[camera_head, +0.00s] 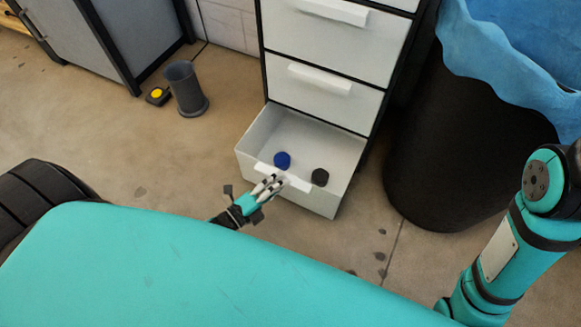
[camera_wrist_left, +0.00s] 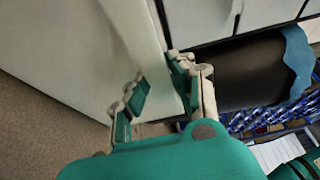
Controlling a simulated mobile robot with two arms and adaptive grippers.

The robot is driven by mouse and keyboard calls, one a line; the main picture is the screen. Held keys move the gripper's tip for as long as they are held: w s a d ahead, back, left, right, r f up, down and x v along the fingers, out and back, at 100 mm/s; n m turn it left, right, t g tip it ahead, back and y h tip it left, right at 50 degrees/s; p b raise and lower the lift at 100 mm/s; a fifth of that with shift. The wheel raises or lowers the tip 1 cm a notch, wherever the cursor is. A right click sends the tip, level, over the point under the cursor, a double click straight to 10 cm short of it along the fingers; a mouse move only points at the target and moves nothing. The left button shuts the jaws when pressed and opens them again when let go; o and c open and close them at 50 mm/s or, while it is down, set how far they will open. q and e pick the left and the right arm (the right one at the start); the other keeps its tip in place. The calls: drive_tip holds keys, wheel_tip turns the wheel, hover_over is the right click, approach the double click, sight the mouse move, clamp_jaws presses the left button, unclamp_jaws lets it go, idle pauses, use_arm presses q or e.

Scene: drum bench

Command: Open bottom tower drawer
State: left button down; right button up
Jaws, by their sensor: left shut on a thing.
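A white drawer tower (camera_head: 330,45) with black edges stands at the top middle of the head view. Its bottom drawer (camera_head: 322,200) is pulled out, and a blue round cap (camera_head: 282,160) and a black round cap (camera_head: 320,177) lie inside it. My left gripper (camera_head: 272,184) is at the front of this drawer, shut on its white handle (camera_head: 296,182). In the left wrist view the fingers (camera_wrist_left: 155,90) stand on both sides of the pale handle (camera_wrist_left: 140,35). My right gripper is out of view; only part of my right arm shows.
A black bin (camera_head: 435,150) with a blue liner (camera_head: 500,60) stands close to the tower's right. A grey cylinder (camera_head: 186,90) and a small black box with a yellow button (camera_head: 157,95) stand on the floor to the left. Concrete floor is free around the drawer's front.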

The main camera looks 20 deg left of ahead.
use_arm(q)
drive_tip(key=shift+s+f, duration=0.4)
drive_tip(key=shift+s, duration=0.45)
drive_tip(key=c, duration=1.4)
unclamp_jaws()
drive_tip(key=shift+o, duration=1)
drive_tip(key=shift+w+r, duration=0.15)
drive_tip(key=v, duration=1.2)
